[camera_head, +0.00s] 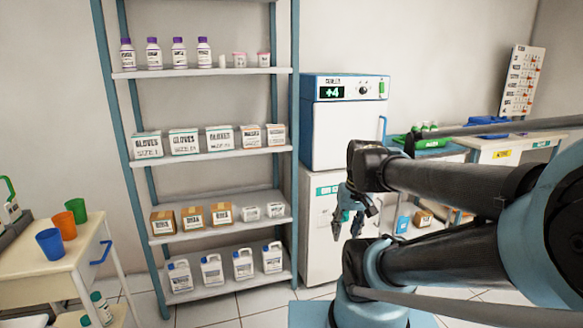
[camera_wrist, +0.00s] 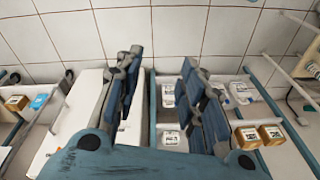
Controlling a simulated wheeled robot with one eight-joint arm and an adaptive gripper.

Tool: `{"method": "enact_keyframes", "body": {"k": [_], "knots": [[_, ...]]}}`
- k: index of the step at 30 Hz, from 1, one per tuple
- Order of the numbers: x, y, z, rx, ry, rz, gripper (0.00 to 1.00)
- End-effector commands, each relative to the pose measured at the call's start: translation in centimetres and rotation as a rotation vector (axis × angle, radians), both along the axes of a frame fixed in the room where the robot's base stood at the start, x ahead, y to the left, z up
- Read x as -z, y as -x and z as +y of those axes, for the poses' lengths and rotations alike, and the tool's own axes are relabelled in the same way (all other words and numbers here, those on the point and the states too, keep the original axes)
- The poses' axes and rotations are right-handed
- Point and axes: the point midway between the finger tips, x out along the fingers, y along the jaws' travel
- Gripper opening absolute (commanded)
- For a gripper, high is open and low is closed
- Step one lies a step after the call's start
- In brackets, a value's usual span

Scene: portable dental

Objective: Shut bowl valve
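I cannot make out a bowl or a bowl valve for certain in either view. My gripper (camera_head: 346,234) hangs in the air in front of the white cabinet, right of the shelf, in the head view. It points downward. In the wrist view, the two fingers of my gripper (camera_wrist: 160,62) stand well apart with nothing between them but the shelf and floor tiles behind. A green curved handle (camera_head: 9,188) shows at the far left edge of the head view, cut off by the frame. I cannot tell what it belongs to.
A tall shelf (camera_head: 215,155) holds bottles, glove boxes, cartons and jugs. A blue-and-white cabinet with a display (camera_head: 345,88) stands beside it. A cart (camera_head: 70,265) with blue, orange and green cups is at left. A counter (camera_head: 505,150) is behind my arm. Tiled floor shows between cart and shelf.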

Motion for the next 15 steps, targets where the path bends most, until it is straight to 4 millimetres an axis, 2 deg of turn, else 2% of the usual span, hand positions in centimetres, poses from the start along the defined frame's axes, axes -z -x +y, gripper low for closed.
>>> {"method": "enact_keyframes", "body": {"k": [1, 6, 15], "knots": [[0.6, 0.6, -0.8, 0.018, 0.019, -0.008, 0.37], [1.8, 1.7, -2.6, 0.050, 0.063, -0.030, 0.37], [2.2, 2.1, -3.2, 0.061, 0.080, -0.038, 0.37]]}}
